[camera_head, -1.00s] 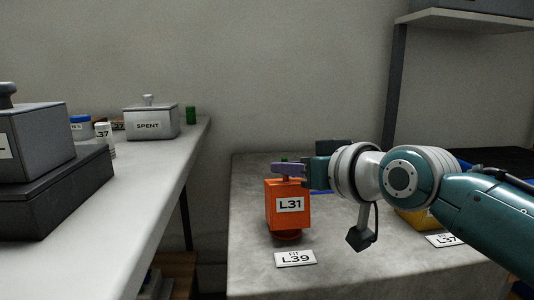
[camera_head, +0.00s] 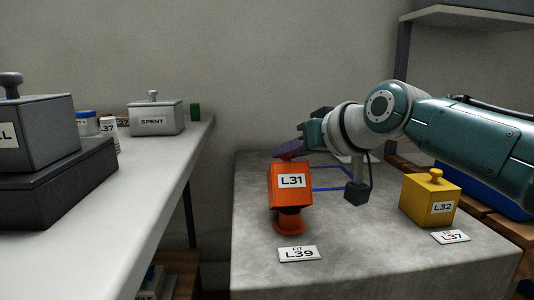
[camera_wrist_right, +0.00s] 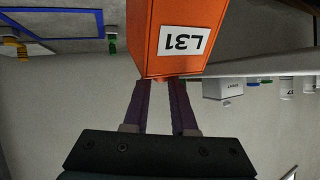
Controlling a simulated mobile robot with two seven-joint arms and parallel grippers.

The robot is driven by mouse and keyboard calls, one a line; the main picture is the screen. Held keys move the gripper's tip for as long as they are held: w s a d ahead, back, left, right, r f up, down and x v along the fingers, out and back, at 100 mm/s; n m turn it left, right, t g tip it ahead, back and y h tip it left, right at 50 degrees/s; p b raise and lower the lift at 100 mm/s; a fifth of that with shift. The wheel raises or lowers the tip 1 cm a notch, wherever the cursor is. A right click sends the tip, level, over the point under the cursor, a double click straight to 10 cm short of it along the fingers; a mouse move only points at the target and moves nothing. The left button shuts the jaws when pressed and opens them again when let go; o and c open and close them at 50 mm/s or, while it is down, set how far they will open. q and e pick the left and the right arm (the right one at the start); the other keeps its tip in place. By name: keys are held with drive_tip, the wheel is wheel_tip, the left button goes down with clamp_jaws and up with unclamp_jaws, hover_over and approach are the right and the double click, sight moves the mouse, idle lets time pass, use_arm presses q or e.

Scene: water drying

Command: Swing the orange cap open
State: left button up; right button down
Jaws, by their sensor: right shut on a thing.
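The orange cap (camera_head: 290,186), a box-like block labelled L31, leans over a round orange base (camera_head: 289,220) on the grey stone table. A small gap shows between part of the cap and the base. My right gripper (camera_head: 287,155) has its purple fingers at the cap's upper far edge and is shut on it. In the right wrist view the cap (camera_wrist_right: 160,30) fills the upper middle, and both fingers (camera_wrist_right: 163,85) reach its lower edge. The exact contact is hidden behind the cap. My left gripper is not in view.
A card marked L39 (camera_head: 298,254) lies in front of the base. A yellow L32 box (camera_head: 430,203) stands at the right beside an L37 card (camera_head: 451,237). A blue outline (camera_head: 331,190) marks the table behind. The left counter (camera_head: 165,170) holds grey boxes.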

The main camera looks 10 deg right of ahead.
drive_tip(key=c, duration=0.7)
unclamp_jaws()
drive_tip(key=shift+w+r, duration=0.1)
drive_tip(key=shift+w, duration=0.05)
drive_tip(key=shift+s+d+r+p, duration=0.15)
drive_tip(key=shift+s+r+p, duration=0.15)
drive_tip(key=shift+p, duration=0.25)
drive_tip(key=shift+p+v, duration=3)
drive_tip(key=shift+v, duration=1.6)
drive_tip(key=shift+f, duration=0.15)
